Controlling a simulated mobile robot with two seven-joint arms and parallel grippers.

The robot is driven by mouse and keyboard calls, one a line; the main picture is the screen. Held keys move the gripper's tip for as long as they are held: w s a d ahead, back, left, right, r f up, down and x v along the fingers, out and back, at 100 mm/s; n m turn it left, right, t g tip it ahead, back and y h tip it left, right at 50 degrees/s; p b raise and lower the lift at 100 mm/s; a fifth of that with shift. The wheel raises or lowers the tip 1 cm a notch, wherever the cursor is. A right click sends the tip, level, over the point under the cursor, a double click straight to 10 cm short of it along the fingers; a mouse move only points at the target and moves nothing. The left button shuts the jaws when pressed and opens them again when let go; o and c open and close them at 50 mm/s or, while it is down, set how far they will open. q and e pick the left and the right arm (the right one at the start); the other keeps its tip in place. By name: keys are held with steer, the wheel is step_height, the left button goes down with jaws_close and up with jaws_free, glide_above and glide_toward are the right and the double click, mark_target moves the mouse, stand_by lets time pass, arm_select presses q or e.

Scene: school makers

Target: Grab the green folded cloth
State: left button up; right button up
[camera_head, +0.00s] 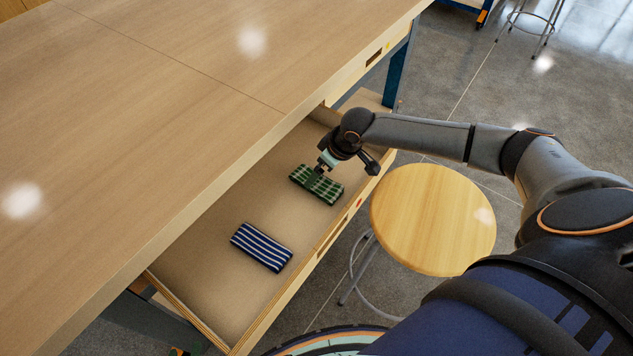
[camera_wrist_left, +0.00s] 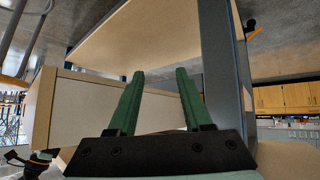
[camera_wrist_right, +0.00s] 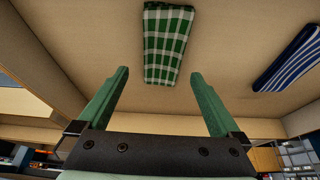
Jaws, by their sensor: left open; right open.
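The green checked folded cloth (camera_head: 316,184) lies flat in the open drawer, near its far end. It also shows in the right wrist view (camera_wrist_right: 168,42), straight ahead of the fingers. My right gripper (camera_head: 320,170), on the arm coming in from the right of the head view, hangs just above the cloth. In the right wrist view its open fingers (camera_wrist_right: 159,74) are spread wider than the cloth's near end, with nothing held. My left gripper (camera_wrist_left: 160,73) is open and empty in its own wrist view, out of the head view, with no cloth in sight.
A blue-and-white striped folded cloth (camera_head: 262,247) lies nearer in the drawer (camera_head: 212,300). The wooden tabletop (camera_head: 150,110) overhangs the drawer's left side. A round wooden stool (camera_head: 433,220) stands close to the drawer's right front. The drawer floor between the cloths is clear.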

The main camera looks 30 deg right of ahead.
mark_target(317, 183)
steer(key=b+x, duration=0.1)
steer(key=x, duration=0.4)
steer(key=shift+s+a, duration=0.1)
stand_by(0.4)
steer(key=shift+f, duration=0.1)
steer(key=c, duration=1.3)
